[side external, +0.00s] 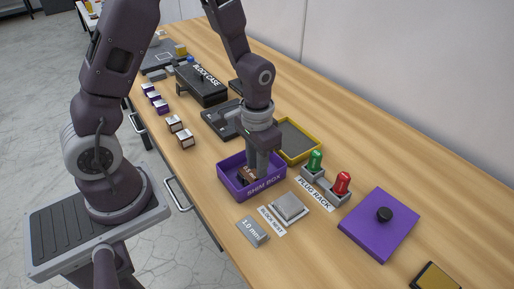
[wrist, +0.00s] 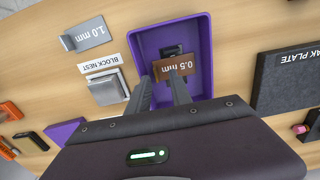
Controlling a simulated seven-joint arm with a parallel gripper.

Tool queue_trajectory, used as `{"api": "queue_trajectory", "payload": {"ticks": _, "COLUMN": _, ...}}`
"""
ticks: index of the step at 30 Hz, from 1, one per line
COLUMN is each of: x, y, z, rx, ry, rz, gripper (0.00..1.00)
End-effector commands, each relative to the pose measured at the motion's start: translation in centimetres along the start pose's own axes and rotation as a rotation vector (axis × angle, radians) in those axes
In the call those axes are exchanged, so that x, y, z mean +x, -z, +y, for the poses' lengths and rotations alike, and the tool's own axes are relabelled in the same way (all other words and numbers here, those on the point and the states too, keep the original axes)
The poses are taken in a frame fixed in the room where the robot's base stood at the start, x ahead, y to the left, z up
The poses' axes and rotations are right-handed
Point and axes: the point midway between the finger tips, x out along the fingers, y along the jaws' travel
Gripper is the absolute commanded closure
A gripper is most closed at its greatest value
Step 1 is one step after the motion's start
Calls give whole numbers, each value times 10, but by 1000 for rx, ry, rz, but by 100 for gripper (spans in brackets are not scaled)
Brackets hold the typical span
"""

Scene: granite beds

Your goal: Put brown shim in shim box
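The brown shim (wrist: 178,68), marked 0.5 mm, is inside the purple shim box (wrist: 205,30). In the side view the brown shim (side external: 246,175) shows within the walls of the shim box (side external: 265,189), beside my fingers. My gripper (wrist: 159,77) reaches down into the box, with its two fingers apart and a gap between them. One fingertip overlaps the near edge of the shim; the other is just left of it. I cannot tell whether they touch it. A small dark piece (wrist: 172,50) shows in the box beyond the shim.
A grey 1.0 mm shim (side external: 252,231) and the block nest (side external: 289,208) are near the box's front. The plug rack (side external: 325,188), holding green and red plugs, stands to its right. A yellow-rimmed tray (side external: 300,141) is behind. A purple lid (side external: 379,225) lies farther right.

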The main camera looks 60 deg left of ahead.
Motion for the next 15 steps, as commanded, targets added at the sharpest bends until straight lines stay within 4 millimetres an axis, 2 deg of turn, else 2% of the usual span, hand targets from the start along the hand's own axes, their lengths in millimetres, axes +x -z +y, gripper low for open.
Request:
{"api": "queue_trajectory", "payload": {"ticks": 6, "x": -54, "y": 2, "z": 0, "rx": -1, "ry": 0, "rz": 9, "gripper": 74}}
{"api": "queue_trajectory", "payload": {"ticks": 9, "x": -74, "y": 2, "z": 0, "rx": -1, "ry": 0, "rz": 6, "gripper": 74}}
{"api": "queue_trajectory", "payload": {"ticks": 15, "x": -101, "y": -3, "z": 0, "rx": -1, "ry": 0, "rz": 21, "gripper": 74}}
